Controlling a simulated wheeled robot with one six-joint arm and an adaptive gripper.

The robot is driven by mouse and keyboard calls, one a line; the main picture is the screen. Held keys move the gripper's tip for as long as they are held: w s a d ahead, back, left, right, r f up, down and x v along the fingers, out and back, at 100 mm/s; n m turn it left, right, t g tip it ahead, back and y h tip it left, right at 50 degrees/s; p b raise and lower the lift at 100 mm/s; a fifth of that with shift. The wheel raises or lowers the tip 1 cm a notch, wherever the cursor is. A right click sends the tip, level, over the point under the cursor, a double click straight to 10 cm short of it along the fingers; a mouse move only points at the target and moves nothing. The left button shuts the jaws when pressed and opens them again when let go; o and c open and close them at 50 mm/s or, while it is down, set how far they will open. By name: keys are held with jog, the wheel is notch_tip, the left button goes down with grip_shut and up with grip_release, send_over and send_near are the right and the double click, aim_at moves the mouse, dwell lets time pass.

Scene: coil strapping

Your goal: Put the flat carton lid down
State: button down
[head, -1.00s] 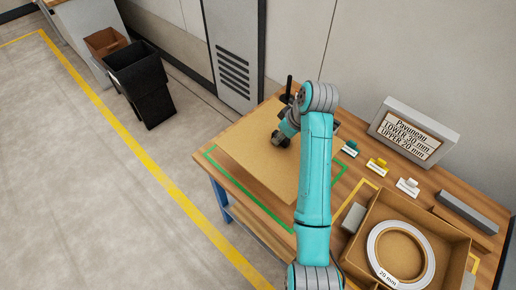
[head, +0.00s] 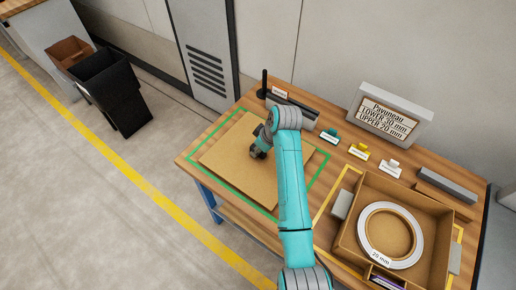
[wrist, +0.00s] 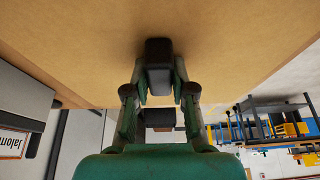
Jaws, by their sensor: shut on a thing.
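The flat carton lid (head: 228,172) is a tan cardboard sheet in the head view, lying level over the green-outlined area of the bench. The green outline (head: 318,187) shows around much of it. I cannot tell whether the lid touches the bench top. My gripper (head: 260,147) is over the lid's upper middle, partly hidden by my arm. In the wrist view the lid (wrist: 225,35) fills the top, and my gripper (wrist: 158,75) is shut on a dark grip block (wrist: 158,52) against the lid.
An open carton (head: 345,240) with a white ring coil (head: 366,238) stands at the right within a yellow outline. A sign (head: 388,115) and several small coloured tagged pieces (head: 358,149) stand along the back. Black (head: 112,88) and brown bins stand on the floor at left.

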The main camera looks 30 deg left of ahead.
jog(key=shift+f, duration=0.15)
jog(key=c, duration=1)
grip_release()
jog(key=shift+v, duration=6.2)
jog(key=shift+a, duration=0.1)
